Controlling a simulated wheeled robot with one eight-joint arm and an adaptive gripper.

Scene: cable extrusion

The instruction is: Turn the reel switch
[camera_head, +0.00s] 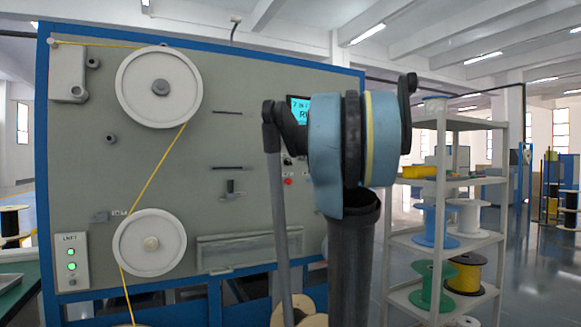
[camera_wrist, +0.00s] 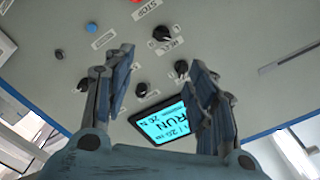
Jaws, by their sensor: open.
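In the wrist view, my gripper (camera_wrist: 160,62) is open and empty, its two fingers spread in front of the control panel. A black rotary switch (camera_wrist: 162,34) with a small label beside it sits just beyond the gap between the fingertips, apart from them. The label is too blurred to read surely, so I cannot tell if this is the reel switch. Other black knobs (camera_wrist: 142,89) sit on the panel, one between the fingers. In the head view, my arm hides my gripper and most of the controls.
The lit screen (camera_wrist: 163,122) reads RUN and is partly behind the right finger. A blue button (camera_wrist: 59,54) and a red button (camera_wrist: 136,1) are nearby. In the head view, yellow cable runs over two white wheels (camera_head: 159,88), and a shelf (camera_head: 447,183) with spools stands at right.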

